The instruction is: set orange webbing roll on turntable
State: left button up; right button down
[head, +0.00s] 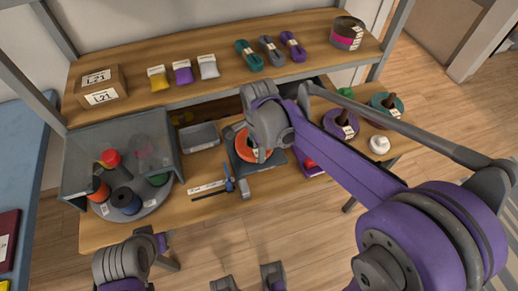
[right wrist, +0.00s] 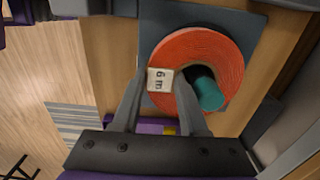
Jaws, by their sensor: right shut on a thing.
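The orange webbing roll (head: 241,148) is at the middle of the workbench, over a dark blue-grey mat (head: 274,160). In the right wrist view the roll (right wrist: 222,50) shows a white "6 m" label, and a teal cylinder shows in its hole. My right gripper (head: 262,152) is shut on the roll's near side, its fingers (right wrist: 160,84) on both sides of the label. I cannot tell whether the roll touches the mat. The grey turntable (head: 153,203) is at the bench's left, carrying several spools. Of my left arm, only part shows at the bottom; its jaws are not clear.
A see-through screen (head: 85,150) stands around the turntable's back. A grey tray (head: 199,136) and small tools (head: 229,184) lie between turntable and roll. A purple roll (head: 340,125) and teal roll (head: 387,104) are at right. A shelf (head: 220,68) with cords overhangs the back.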

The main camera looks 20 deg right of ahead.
jog(key=shift+c, duration=1.8)
grip_release()
jog(key=shift+o, duration=0.4)
jog(key=shift+w+r+p, duration=0.1)
jog(key=shift+r+p, duration=1.95)
jog(key=shift+r, duration=1)
